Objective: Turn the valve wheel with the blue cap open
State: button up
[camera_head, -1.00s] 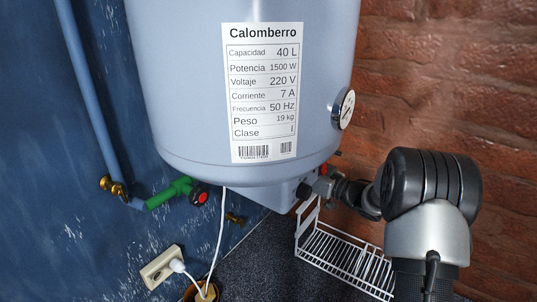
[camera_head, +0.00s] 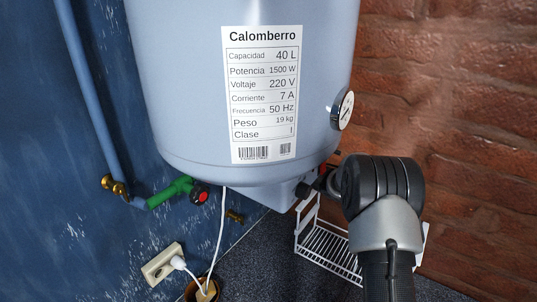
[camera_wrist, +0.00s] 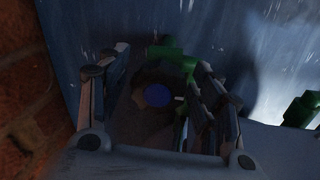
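The valve wheel with the blue cap shows in the wrist view as a dark wheel around a round blue cap (camera_wrist: 158,95), with green pipe fittings (camera_wrist: 178,66) behind it. My gripper (camera_wrist: 155,72) is open, with its fingers on the left and right of the wheel. The wheel lies between them, and dark shade hides whether either finger touches it. In the head view my wrist covers most of the gripper, beside the lower right of the water heater (camera_head: 190,90); the blue cap is not visible there.
Another valve, with a red cap (camera_head: 200,196), sits on a green pipe at the heater's lower left. A brick wall (camera_head: 460,110) stands close on the right. A white cable (camera_head: 221,225) runs down to a socket.

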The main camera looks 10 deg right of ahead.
jog(key=c, duration=0.9)
